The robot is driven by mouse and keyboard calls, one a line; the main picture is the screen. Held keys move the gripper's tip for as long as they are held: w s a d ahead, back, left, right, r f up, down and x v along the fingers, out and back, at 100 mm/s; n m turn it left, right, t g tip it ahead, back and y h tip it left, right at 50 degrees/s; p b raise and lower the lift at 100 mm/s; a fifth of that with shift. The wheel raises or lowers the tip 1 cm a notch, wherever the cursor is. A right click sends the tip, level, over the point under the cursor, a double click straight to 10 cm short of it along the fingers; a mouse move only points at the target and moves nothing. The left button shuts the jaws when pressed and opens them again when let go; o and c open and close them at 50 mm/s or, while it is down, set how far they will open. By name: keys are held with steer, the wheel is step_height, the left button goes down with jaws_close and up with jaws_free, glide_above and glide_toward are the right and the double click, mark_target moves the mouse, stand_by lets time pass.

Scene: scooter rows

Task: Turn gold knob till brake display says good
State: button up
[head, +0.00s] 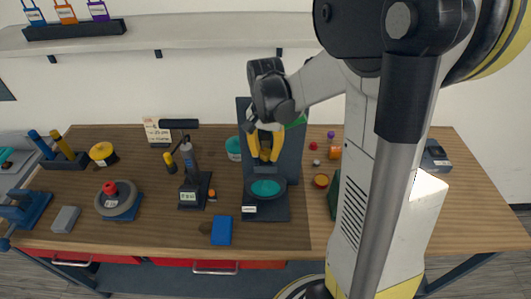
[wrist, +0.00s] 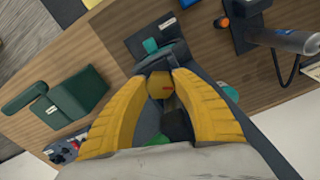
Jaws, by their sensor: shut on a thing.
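My gripper (head: 265,152) has yellow fingers and is in front of the dark upright stand (head: 294,160) at the middle of the bench. In the wrist view my gripper (wrist: 160,98) is shut on a gold knob (wrist: 160,82), with a finger on each side of it. The knob shows a small reddish mark. The stand's base holds a teal round part (head: 265,188) and a small white label or display (head: 249,209), too small to read. I cannot make out a brake display reading.
A tool stand (head: 193,190) with a small white plate is left of the dark stand. A blue block (head: 221,231) lies in front. A dark green box (wrist: 72,98) stands close on the other side.

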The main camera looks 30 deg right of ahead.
mark_target(265, 152)
stand_by(0.3)
steer(key=o, duration=1.2)
steer(key=shift+r, duration=0.1)
step_height(265, 152, up, 12)
steer(key=shift+f, duration=0.1)
